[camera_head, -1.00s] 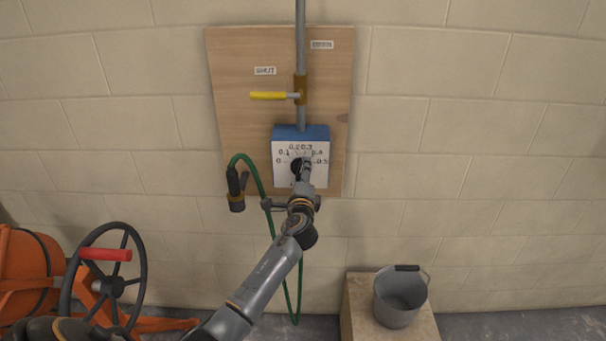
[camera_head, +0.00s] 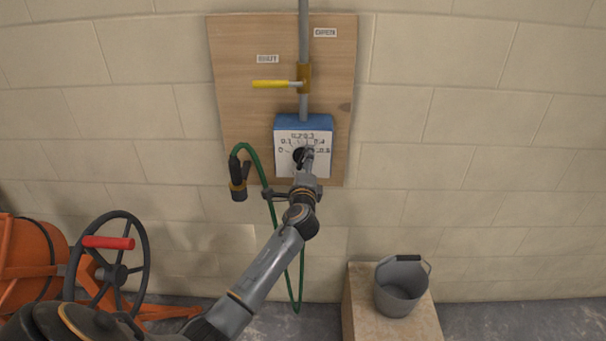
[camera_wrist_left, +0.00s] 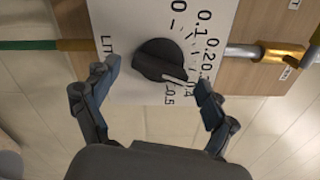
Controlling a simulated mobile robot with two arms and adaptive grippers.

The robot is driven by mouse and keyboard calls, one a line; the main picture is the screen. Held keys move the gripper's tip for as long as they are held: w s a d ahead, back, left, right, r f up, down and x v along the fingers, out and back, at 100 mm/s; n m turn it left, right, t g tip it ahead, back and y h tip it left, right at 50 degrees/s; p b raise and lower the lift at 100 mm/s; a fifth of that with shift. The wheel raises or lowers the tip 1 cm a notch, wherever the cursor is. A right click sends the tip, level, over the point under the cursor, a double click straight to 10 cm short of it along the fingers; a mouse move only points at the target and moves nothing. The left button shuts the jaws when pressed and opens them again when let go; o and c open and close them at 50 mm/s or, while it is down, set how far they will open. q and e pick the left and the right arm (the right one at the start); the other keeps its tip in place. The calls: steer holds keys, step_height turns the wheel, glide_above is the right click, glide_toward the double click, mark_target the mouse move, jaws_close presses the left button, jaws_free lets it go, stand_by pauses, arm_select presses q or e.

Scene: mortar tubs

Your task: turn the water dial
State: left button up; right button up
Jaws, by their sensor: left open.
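The water dial is a black round knob (camera_wrist_left: 160,62) on the white scale face (camera_head: 318,167) of a blue box (camera_head: 303,123), below a pipe on a wooden board. The scale is marked from 0 to 0.5. In the left wrist view the knob's pale pointer line slants toward the 0.4 to 0.5 side. My left gripper (camera_wrist_left: 158,80) is open, with one finger on each side of the knob and visible gaps between them. In the head view this gripper (camera_head: 306,157) covers part of the dial. My right gripper is not in view.
A yellow valve lever (camera_head: 274,85) sits on the pipe above the box. A green hose (camera_head: 268,195) with a nozzle (camera_head: 238,182) hangs at left. A grey bucket (camera_head: 400,288) stands on a block (camera_head: 362,300) at lower right. An orange mixer (camera_head: 30,262) with a handwheel (camera_head: 146,262) is at lower left.

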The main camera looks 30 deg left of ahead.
arm_select(q)
steer(key=v, duration=1.1)
steer(key=shift+s, duration=0.2)
steer(key=shift+w+a, duration=0.1)
steer(key=shift+a, duration=0.1)
